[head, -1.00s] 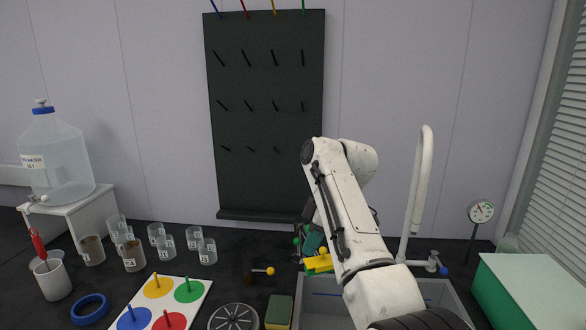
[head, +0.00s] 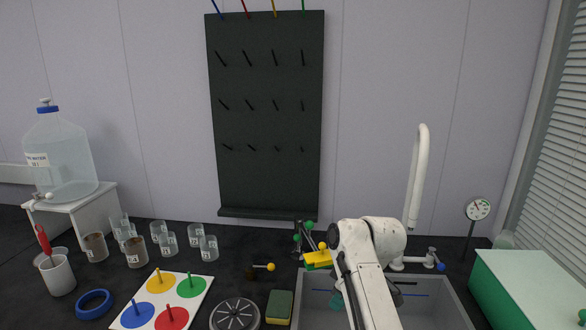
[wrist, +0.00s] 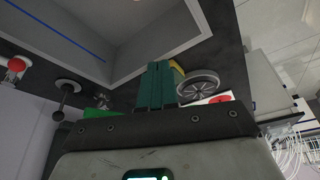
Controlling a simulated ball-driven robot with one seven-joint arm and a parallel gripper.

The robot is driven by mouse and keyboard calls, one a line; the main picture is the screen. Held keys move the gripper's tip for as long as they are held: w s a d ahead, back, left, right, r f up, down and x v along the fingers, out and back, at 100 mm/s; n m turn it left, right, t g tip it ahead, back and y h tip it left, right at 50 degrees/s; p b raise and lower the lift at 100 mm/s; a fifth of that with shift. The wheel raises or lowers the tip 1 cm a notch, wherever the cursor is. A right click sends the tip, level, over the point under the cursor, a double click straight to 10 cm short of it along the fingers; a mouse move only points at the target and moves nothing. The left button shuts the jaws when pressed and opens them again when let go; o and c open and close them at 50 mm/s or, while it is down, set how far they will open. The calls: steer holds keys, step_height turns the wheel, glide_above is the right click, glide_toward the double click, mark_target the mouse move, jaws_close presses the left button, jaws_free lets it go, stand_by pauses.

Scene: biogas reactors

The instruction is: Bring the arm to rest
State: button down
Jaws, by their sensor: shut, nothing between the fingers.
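My white arm (head: 372,285) reaches forward over the grey basin at the lower right in the head view. My gripper (wrist: 158,72) shows as two teal fingers pressed together in the wrist view, with nothing between them. In the head view a teal part of the gripper (head: 337,300) shows beside the arm, low over the basin; the rest is hidden by the arm.
The grey basin (head: 455,308) has a white upright spout (head: 417,180) behind it. A yellow block (head: 317,260) stands close to my arm. A sponge (head: 279,308), a round strainer (head: 235,318) and a peg board (head: 205,283) lie left. A green box (head: 520,290) stands right.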

steer(key=s+d+f+m, duration=0.1)
steer(key=s+f, duration=0.1)
steer(key=s+d+f+m, duration=0.1)
steer(key=s+d+f, duration=0.1)
steer(key=s+f, duration=0.1)
steer(key=s+d+f+m+t, duration=0.1)
steer(key=s+d+f, duration=0.1)
steer(key=f, duration=0.1)
steer(key=shift+s+d+h, duration=0.15)
steer(key=shift+s+h, duration=0.1)
steer(key=shift+h, duration=0.15)
steer(key=s+d+f+m+h, duration=0.1)
steer(key=s+d+f+m, duration=0.1)
steer(key=s, duration=1)
steer(key=s+d+f+m+g, duration=0.1)
steer(key=s+d+f+m, duration=0.2)
steer(key=s, duration=1)
steer(key=s+d+f+m+g+h, duration=0.1)
steer(key=s+d+f+m, duration=0.2)
steer(key=s, duration=1)
steer(key=d+m, duration=0.1)
steer(key=d, duration=0.2)
steer(key=shift+d+f+h, duration=0.2)
steer(key=shift+d+h, duration=0.1)
steer(key=shift+d, duration=0.05)
steer(key=c, duration=1.8)
jaws_free()
